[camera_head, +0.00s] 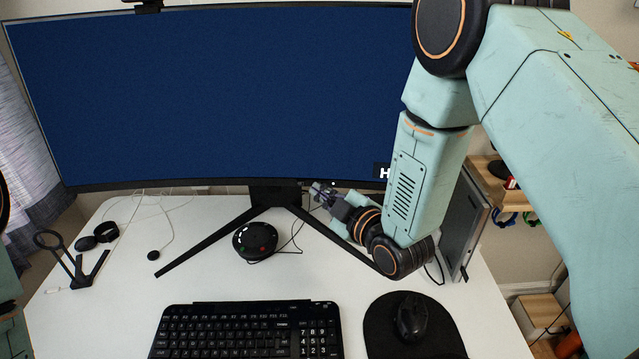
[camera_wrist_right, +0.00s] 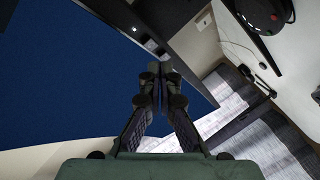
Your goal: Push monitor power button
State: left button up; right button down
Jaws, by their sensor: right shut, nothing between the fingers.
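The wide curved monitor (camera_head: 230,95) stands on the desk, its screen lit plain blue, with part of a dark label showing beside my right arm. It fills the left of the right wrist view (camera_wrist_right: 60,90). My right gripper (camera_head: 318,189) is shut and empty, at the monitor's lower edge just right of the stand. In the wrist view its fingertips (camera_wrist_right: 157,68) meet near the dark bezel; I cannot tell whether they touch it. A small pale mark (camera_wrist_right: 134,28) shows on the bezel; I cannot make out the power button itself. My left gripper is out of view.
A black V-legged stand (camera_head: 205,243) spreads over the white desk. A round black device (camera_head: 255,239) sits between its legs. A keyboard (camera_head: 245,330) and a mouse (camera_head: 411,318) on a dark pad lie in front. Cables and small black items lie left.

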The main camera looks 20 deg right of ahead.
jog(key=shift+s+a+r+p, duration=0.1)
jog(key=shift+s+a, duration=0.2)
jog(key=shift+s, duration=0.4)
jog(key=shift+s+a+r+p, duration=0.15)
jog(key=shift+s+a, duration=0.1)
jog(key=shift+s, duration=0.4)
jog(key=shift+s+a+r+p, duration=0.1)
jog(key=shift+s+a, duration=0.2)
jog(key=shift+s, duration=0.4)
jog(key=c, duration=2)
grip_release()
jog(key=shift+c, duration=0.2)
